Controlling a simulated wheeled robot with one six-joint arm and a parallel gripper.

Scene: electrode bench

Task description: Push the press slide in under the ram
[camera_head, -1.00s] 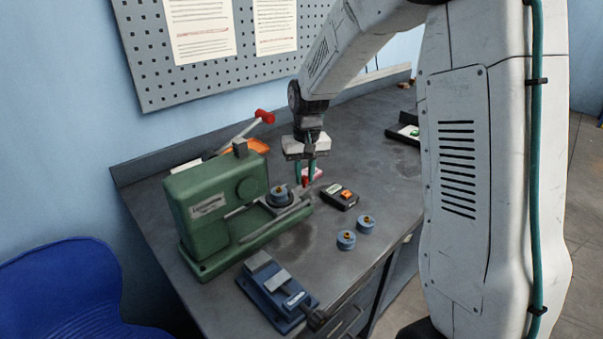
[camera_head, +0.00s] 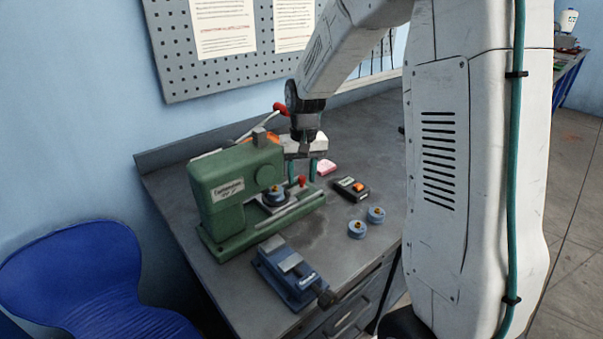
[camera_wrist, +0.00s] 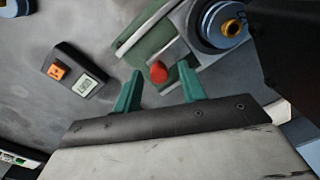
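The green press (camera_head: 222,205) stands at the left of the bench. Its grey slide (camera_head: 296,210) sticks out to the right from under the ram and carries a blue cell holder (camera_head: 274,200) with a brass-coloured centre. The holder shows at the top of the wrist view (camera_wrist: 208,38). A red knob (camera_wrist: 158,72) stands at the outer end of the slide. My gripper (camera_wrist: 161,74) is open, with its green fingers on either side of the knob and gaps visible. In the head view my gripper (camera_head: 302,178) is over the slide's outer end.
A black box with an orange button (camera_head: 351,188) lies right of the press. Two blue holders (camera_head: 357,229) (camera_head: 376,214) stand in front of it. A blue vise (camera_head: 291,275) sits at the front edge. A pink pad (camera_head: 327,168) lies behind. The press lever's red grip (camera_head: 281,109) rises behind the press.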

